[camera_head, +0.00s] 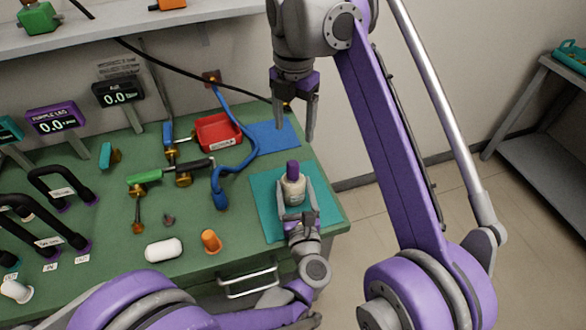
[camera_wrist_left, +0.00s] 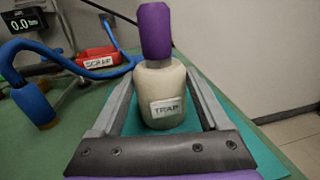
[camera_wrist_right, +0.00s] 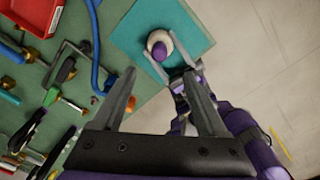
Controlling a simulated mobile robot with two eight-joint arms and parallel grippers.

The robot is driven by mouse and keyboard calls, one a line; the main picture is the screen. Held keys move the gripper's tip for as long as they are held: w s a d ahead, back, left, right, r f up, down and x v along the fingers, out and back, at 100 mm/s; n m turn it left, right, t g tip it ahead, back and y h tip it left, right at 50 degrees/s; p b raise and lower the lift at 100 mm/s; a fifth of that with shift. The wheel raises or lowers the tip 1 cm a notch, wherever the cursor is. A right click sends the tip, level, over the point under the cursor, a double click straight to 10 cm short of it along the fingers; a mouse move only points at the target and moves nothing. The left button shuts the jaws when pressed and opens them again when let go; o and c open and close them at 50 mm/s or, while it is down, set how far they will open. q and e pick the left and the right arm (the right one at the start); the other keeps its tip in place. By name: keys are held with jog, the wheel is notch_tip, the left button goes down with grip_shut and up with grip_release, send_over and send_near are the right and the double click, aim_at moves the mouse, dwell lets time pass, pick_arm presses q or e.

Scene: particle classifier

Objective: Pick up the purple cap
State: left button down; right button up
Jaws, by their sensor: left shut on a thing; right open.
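The purple cap (camera_head: 293,168) sits upright on top of a cream bottle (camera_head: 291,189), which stands on a teal mat (camera_head: 262,204) at the right end of the green table. The cap also shows in the left wrist view (camera_wrist_left: 154,30), above the bottle labelled "TRAP" (camera_wrist_left: 165,85). My left gripper (camera_head: 294,192) is shut around the bottle's body, with one finger on each side. My right gripper (camera_head: 295,118) is open and empty, pointing down above and behind the cap. The right wrist view shows the cap (camera_wrist_right: 159,50) from above, beyond the fingers.
A red tray (camera_head: 218,133) labelled "SCRAP" and a blue mat (camera_head: 273,137) lie behind the bottle. A blue hose (camera_head: 240,165) runs to its left. An orange piece (camera_head: 211,241) and a white capsule-shaped piece (camera_head: 163,250) are at the front. The table's right edge is close.

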aim_at(293, 163)
jog(key=shift+n, duration=0.5)
notch_tip(293, 163, down, 12)
jog(key=shift+s+a+r, duration=0.1)
jog(key=shift+s, duration=0.05)
grip_shut()
dwell(0.4)
jog(key=shift+r, duration=0.1)
notch_tip(293, 163, up, 10)
jog(key=shift+f, duration=0.15)
dwell(0.3)
